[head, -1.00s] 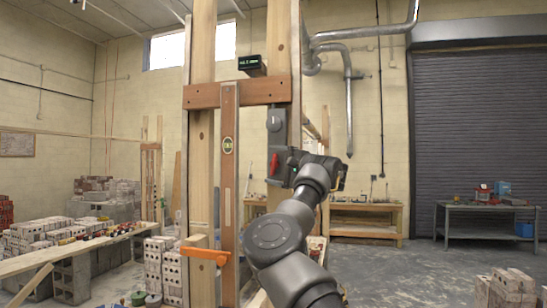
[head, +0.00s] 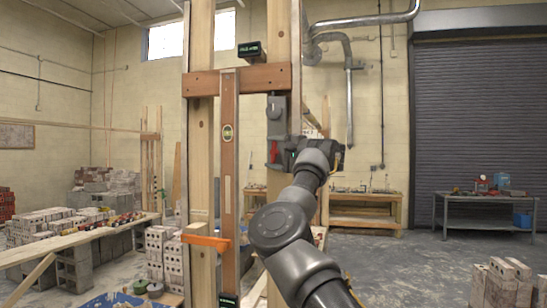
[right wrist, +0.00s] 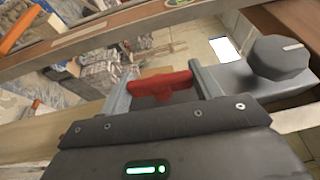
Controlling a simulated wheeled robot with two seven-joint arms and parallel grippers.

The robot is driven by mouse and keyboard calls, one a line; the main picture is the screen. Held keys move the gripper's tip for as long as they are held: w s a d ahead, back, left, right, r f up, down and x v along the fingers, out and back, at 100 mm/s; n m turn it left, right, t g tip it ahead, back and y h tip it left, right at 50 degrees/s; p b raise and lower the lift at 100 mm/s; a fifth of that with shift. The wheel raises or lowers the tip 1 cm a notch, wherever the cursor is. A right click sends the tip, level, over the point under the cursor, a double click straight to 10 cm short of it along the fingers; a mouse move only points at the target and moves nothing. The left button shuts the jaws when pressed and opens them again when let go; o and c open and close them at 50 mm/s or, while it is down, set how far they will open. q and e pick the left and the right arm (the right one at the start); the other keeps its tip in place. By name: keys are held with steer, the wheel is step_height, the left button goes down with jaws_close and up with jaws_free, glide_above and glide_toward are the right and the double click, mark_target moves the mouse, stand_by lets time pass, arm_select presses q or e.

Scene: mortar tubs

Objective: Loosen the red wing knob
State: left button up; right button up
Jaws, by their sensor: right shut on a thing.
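The red wing knob (head: 274,152) sits low on a grey fitting (head: 277,122) on the right upright post. In the right wrist view the red knob (right wrist: 160,85) lies between the two grey fingers of my right gripper (right wrist: 162,90), which are shut on its wings. In the head view my right gripper (head: 282,154) reaches the knob from the right and partly hides the fitting's lower end. A dark round knob (right wrist: 280,57) on the same fitting is beside the gripper and apart from it. My left gripper is not in view.
A wooden crosspiece (head: 240,80) with a small display (head: 250,51) above it spans the posts. A long wooden level (head: 228,180) hangs between them, with an orange clamp (head: 206,242) low at its left. Workbenches (head: 365,210) and a roller door stand behind.

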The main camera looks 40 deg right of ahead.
steer(key=shift+g, duration=0.5)
steer(key=o, duration=1)
steer(key=shift+s+d+f+b, duration=0.1)
steer(key=shift+s+b, duration=0.05)
steer(key=shift+b, duration=0.2)
steer(key=b+v, duration=0.6)
steer(key=v, duration=0.4)
steer(key=shift+s, duration=0.3)
